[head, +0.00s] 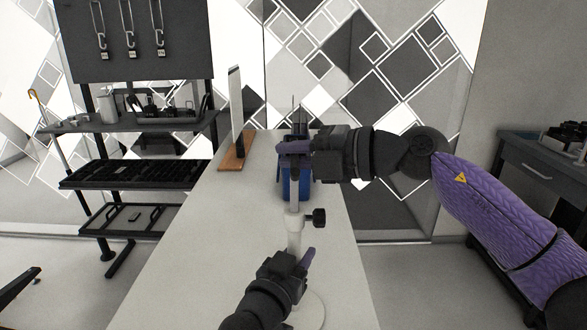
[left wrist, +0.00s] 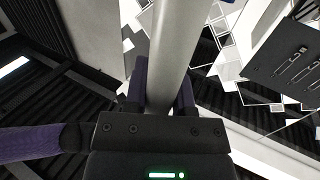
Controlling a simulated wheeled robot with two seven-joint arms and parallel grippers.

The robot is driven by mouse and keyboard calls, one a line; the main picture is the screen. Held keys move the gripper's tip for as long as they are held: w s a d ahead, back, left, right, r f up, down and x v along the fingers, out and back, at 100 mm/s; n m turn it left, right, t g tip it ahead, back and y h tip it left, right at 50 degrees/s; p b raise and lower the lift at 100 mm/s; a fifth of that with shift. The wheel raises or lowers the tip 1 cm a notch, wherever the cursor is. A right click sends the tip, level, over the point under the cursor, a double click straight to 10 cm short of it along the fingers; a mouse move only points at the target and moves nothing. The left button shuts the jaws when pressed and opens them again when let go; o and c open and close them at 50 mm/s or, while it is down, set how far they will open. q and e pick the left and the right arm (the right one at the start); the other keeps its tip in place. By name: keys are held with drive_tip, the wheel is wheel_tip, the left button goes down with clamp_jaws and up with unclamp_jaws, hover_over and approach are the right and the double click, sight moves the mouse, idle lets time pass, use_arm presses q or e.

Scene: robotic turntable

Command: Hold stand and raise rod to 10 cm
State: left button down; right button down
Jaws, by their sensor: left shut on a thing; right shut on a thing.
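The stand (head: 295,228) is a white upright tube with a black knob (head: 319,217) on its right side. Its round white base (head: 314,312) is partly hidden by my left arm. A thin grey rod (head: 294,192) rises from the top of the tube. My left gripper (head: 299,260) is shut around the lower tube, low over the table. In the left wrist view the pale tube (left wrist: 174,45) passes between the purple fingers (left wrist: 163,92). My right gripper (head: 294,147) is shut on the rod near its upper end, well above the knob. The rod looks upright.
The white table (head: 190,270) is mostly clear to the left. A blue container (head: 304,186) stands behind the rod. A white panel on a wooden base (head: 236,163) stands at the table's far left. A shelf rack (head: 130,174) is beyond the left edge.

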wheel_tip(320, 180, up, 4)
drive_tip(key=shift+r, duration=0.15)
drive_tip(key=c, duration=0.7)
unclamp_jaws()
drive_tip(key=shift+o, duration=0.2)
drive_tip(key=v, duration=1.2)
drive_tip(key=shift+d, duration=0.1)
